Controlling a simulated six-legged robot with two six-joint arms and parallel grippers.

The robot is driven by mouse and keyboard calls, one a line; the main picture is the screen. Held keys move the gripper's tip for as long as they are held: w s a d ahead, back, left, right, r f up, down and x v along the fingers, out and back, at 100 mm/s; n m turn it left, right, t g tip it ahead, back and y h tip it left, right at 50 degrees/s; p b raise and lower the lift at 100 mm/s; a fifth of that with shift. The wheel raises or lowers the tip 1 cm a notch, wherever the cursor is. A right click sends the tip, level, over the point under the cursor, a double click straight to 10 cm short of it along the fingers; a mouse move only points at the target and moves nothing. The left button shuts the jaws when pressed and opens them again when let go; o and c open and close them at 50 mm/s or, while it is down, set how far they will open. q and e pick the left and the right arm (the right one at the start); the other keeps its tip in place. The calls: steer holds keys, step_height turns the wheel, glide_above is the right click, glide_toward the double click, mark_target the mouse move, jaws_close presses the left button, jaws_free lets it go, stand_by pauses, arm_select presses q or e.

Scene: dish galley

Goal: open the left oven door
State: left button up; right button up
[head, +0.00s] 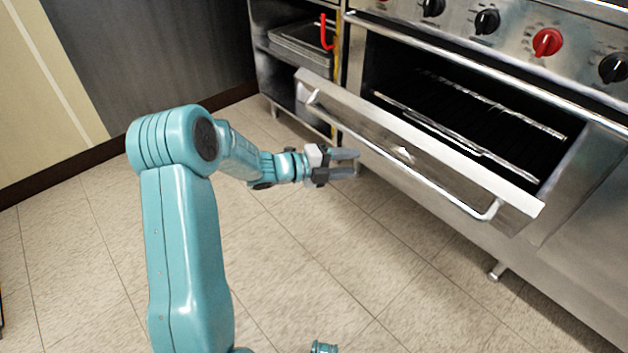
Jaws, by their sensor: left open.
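The left oven door (425,148) is partly open, tilted outward from the top, with the dark oven cavity (470,115) and its wire racks showing behind it. A silver bar handle (420,177) runs along the door's outer face. My left gripper (352,162) is open and empty, its fingers pointing right, near the left part of the door handle in the picture. It appears apart from the handle, but the exact gap is hard to tell. My right gripper is not in view.
Stove knobs, including a red one (547,42), sit above the oven. A metal shelf unit (285,60) with trays and a red hook-shaped thing (326,32) stands left of the oven. The tiled floor (290,260) in front is clear.

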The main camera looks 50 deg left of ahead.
arm_select(q)
steer(key=s+a+f, duration=0.3)
steer(key=s, duration=0.4)
steer(key=shift+a+b, duration=0.25)
steer(key=shift+b, duration=0.15)
steer(key=shift+c, duration=0.4)
